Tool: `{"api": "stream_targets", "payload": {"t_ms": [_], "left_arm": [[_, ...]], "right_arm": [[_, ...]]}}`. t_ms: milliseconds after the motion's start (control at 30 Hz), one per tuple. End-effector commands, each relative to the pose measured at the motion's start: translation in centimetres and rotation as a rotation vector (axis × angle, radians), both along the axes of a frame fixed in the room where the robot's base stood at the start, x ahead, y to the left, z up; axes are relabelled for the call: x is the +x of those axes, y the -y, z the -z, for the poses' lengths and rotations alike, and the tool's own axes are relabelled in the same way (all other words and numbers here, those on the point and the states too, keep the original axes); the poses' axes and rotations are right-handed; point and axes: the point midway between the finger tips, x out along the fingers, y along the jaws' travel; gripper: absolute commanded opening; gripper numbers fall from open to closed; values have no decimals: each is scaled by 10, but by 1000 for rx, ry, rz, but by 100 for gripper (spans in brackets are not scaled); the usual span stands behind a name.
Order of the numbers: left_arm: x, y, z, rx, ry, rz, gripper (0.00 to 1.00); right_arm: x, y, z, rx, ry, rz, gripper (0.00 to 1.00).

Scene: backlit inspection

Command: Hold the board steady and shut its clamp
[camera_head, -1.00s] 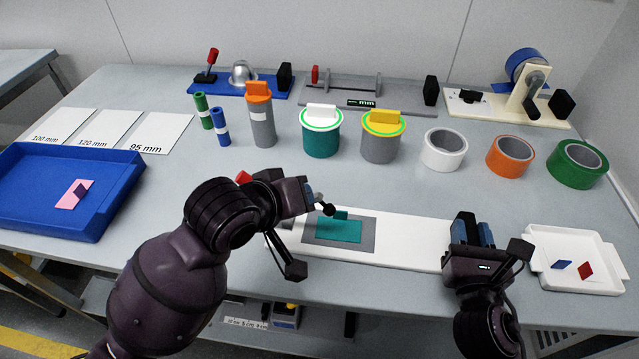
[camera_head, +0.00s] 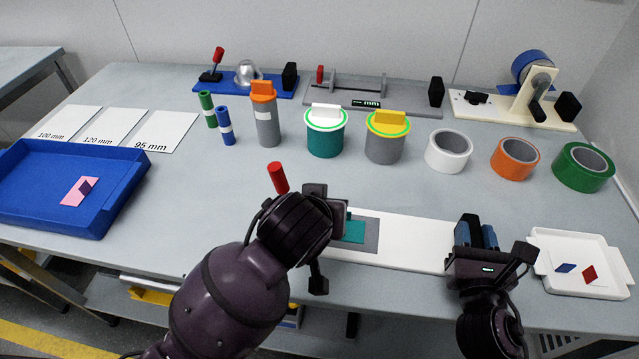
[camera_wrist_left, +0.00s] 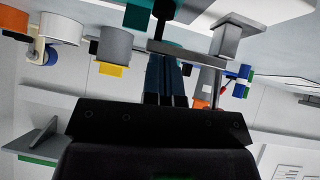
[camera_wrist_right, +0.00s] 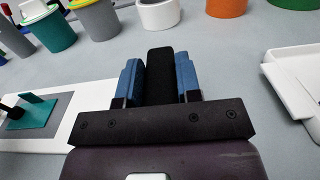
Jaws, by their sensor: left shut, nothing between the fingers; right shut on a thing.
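The white board (camera_head: 410,240) lies near the table's front edge, with a grey pad (camera_head: 371,236) and a teal piece (camera_head: 352,231) on it. The clamp's red handle (camera_head: 278,178) stands nearly upright behind my left arm, which hides most of the clamp. The left wrist view shows its grey post (camera_wrist_left: 228,40) and bar, with a black tip (camera_wrist_left: 163,8). My left gripper (camera_wrist_left: 167,62) is shut and empty, close by the clamp bar; contact is unclear. My right gripper (camera_head: 474,234) is shut on a black block (camera_wrist_right: 159,75) at the board's right end.
A white tray (camera_head: 543,270) with a blue and a red chip stands right of my right gripper. A blue tray (camera_head: 110,205) with a pink piece is at the left. Tape rolls (camera_head: 449,150), lidded cans (camera_head: 325,143) and fixtures line the back.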

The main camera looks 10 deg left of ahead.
Motion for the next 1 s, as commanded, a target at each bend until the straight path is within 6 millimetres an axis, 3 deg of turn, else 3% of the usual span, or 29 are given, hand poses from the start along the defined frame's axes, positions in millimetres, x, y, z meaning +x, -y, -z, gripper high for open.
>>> {"api": "stream_targets", "payload": {"t_ms": [33,567,1000], "left_arm": [[0,0,3,-1,-3,0,0],[-2,0,1,-3,-2,0,0],[-43,-5,-40,-4,0,0,0]], "right_arm": [[-1,0,7,0,-15,1,3],[-1,0,7,-1,-15,1,3],[-1,0,7,-1,-15,2,3]]}}
